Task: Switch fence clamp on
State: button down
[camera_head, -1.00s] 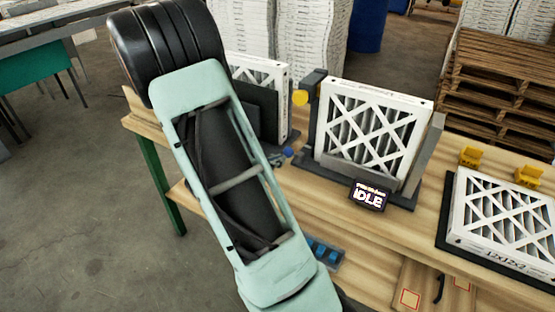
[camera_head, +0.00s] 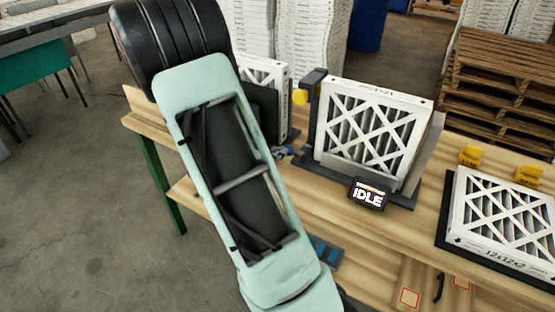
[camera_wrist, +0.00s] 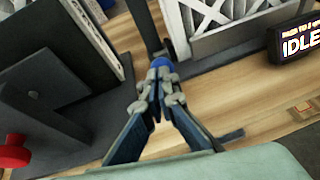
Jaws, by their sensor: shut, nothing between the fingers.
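A boxed filter (camera_head: 368,130) with a white lattice frame stands upright in a dark fixture (camera_head: 395,190) on the wooden bench. It shows in part in the wrist view (camera_wrist: 215,20). A small display (camera_head: 369,195) on the fixture's front reads IDLE; it also shows in the wrist view (camera_wrist: 296,42). A blue-tipped part (camera_wrist: 160,62), possibly the fence clamp's switch, lies just beyond my fingertips at the fixture's left corner. My gripper (camera_wrist: 158,85) is shut and empty, its tips close to that blue part. I cannot tell whether they touch. In the head view my arm hides most of the gripper.
A second filter (camera_head: 264,75) stands behind my arm at the left, by a dark plate (camera_wrist: 50,50). A red knob (camera_wrist: 14,152) is at the wrist view's left edge. A flat filter (camera_head: 505,220) and yellow blocks (camera_head: 470,156) lie right.

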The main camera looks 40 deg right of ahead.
jog(key=w+d+r+b, duration=0.1)
jog(key=w+d+r, duration=0.2)
jog(key=d, duration=0.6)
jog(key=shift+w+r, duration=0.3)
jog(key=shift+r, duration=0.95)
jog(key=shift+a, duration=0.2)
